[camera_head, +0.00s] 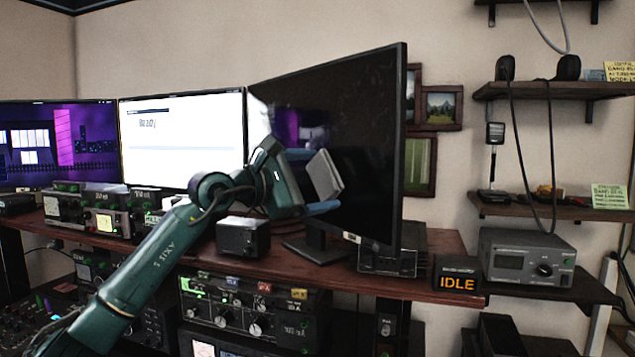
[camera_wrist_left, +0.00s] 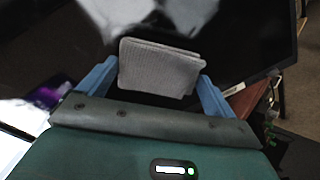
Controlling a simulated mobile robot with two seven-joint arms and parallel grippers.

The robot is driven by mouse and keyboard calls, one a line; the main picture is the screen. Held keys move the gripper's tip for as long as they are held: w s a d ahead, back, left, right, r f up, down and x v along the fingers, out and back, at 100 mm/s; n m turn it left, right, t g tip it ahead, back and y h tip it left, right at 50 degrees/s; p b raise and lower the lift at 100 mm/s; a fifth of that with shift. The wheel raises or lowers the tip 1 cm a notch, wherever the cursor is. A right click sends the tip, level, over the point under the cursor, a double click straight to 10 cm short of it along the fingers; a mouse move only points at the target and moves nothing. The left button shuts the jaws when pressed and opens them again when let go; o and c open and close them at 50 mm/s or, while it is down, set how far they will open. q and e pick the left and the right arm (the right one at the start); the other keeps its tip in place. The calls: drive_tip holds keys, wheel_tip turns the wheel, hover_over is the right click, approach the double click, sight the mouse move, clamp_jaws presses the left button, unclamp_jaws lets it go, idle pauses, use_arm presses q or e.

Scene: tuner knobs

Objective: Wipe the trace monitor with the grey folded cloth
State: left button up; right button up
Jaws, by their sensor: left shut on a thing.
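The grey folded cloth (camera_head: 324,175) is held in my left gripper (camera_head: 318,190), in front of a large dark monitor (camera_head: 365,130) at the right end of the desk. I take this dark screen to be the trace monitor. In the left wrist view the cloth (camera_wrist_left: 160,68) sits between the two blue fingers of my left gripper (camera_wrist_left: 158,75), with the dark screen (camera_wrist_left: 235,40) behind it. The cloth is close to the screen; I cannot tell whether it touches. Bright reflections show on the screen's left side. My right gripper is not in view.
A white-screen monitor (camera_head: 182,135) and a purple-screen monitor (camera_head: 60,145) stand to the left. A small black box (camera_head: 243,237) sits on the wooden desk (camera_head: 340,276) below my arm. An IDLE sign (camera_head: 457,283) and a grey knobbed unit (camera_head: 525,259) stand at right.

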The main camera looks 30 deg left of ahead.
use_arm(q)
drive_tip(key=b+v, duration=0.3)
drive_tip(key=v, duration=0.1)
drive_tip(key=shift+s+f, duration=0.15)
drive_tip(key=shift+s, duration=0.05)
drive_tip(key=shift+s+a+r, duration=0.2)
drive_tip(key=shift+s, duration=0.25)
drive_tip(key=shift+b+v, duration=1.15)
drive_tip(key=shift+v, duration=0.4)
